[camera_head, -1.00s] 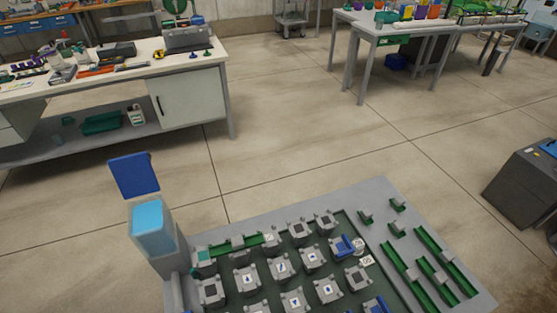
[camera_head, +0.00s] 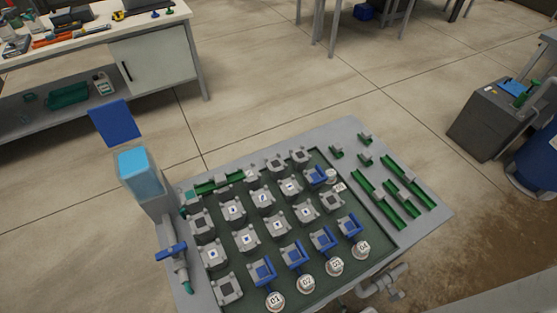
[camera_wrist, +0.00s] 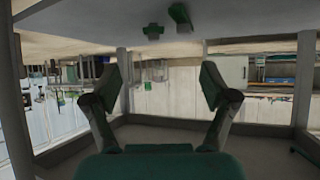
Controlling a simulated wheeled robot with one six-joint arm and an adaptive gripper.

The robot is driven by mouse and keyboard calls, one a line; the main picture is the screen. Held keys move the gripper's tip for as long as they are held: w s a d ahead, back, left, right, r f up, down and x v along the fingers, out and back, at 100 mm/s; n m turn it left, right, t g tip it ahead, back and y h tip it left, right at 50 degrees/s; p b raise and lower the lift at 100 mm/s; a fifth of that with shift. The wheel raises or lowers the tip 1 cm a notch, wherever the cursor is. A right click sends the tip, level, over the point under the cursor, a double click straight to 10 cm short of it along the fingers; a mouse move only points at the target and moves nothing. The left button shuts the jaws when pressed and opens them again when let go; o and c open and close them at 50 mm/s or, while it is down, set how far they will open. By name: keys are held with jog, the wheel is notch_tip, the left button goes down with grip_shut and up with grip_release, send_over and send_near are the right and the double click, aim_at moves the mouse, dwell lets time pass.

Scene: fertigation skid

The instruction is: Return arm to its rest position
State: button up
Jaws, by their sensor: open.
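My gripper (camera_wrist: 160,88) shows in the wrist view with its two green-padded fingers spread apart and nothing between them. The wrist view looks across the room with the picture upside down. In the head view my gripper and arm do not clearly show. The fertigation skid board (camera_head: 432,212) lies below in the head view, with a dark green panel of grey square blocks. I see nothing of the gripper touching the board.
A tank with light-blue liquid (camera_head: 140,165) and a blue lid (camera_head: 115,122) stands at the board's left. Green channels (camera_head: 400,187) sit on its right. A workbench (camera_head: 160,70) is at the back left. A grey box (camera_head: 490,118) and a blue barrel (camera_head: 540,160) are at the right. Floor between is clear.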

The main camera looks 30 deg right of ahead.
jog(key=s+a+r+n+t+y, duration=0.1)
jog(key=s+a+r, duration=0.1)
jog(key=r, duration=1.2)
jog(key=s+a+r+n+t+y, duration=0.1)
jog(key=s+a+r+t, duration=0.1)
jog(key=r, duration=1.3)
jog(key=s+a+r+n+t+y, duration=0.1)
jog(key=s+a+r+n, duration=0.1)
jog(key=r, duration=1.3)
jog(key=shift+s+a+r+y, duration=0.2)
jog(key=shift+s+a+y, duration=0.25)
jog(key=shift+s, duration=0.1)
